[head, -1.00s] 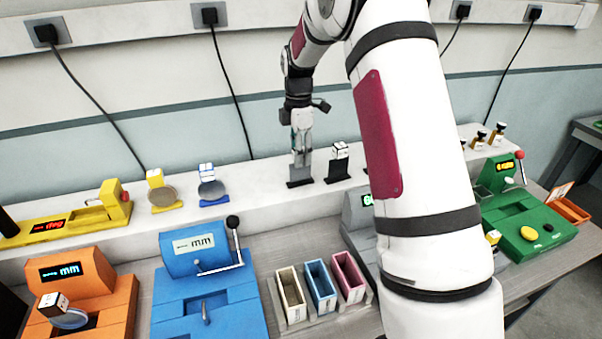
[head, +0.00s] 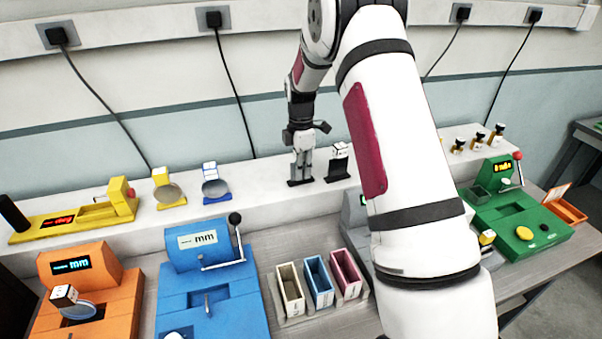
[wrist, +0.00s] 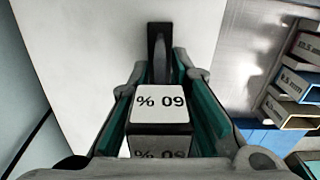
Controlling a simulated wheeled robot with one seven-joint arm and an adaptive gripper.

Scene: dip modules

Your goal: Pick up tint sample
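The tint sample (wrist: 161,103) shows in the wrist view as a block with a white top marked "60 %", upside down in the picture, on a dark upright piece. My gripper (wrist: 163,75) reaches down around it, with a teal-padded finger on each side. The fingers look open, with narrow gaps beside the block. In the head view my gripper (head: 301,163) points down over a dark base on the white shelf, and its fingers mostly hide the sample there. A similar black sample with a white top (head: 339,160) stands just to the right.
On the bench below are a blue device (head: 205,265), an orange device (head: 85,290), a green device (head: 515,215) and three coloured bins (head: 319,280).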

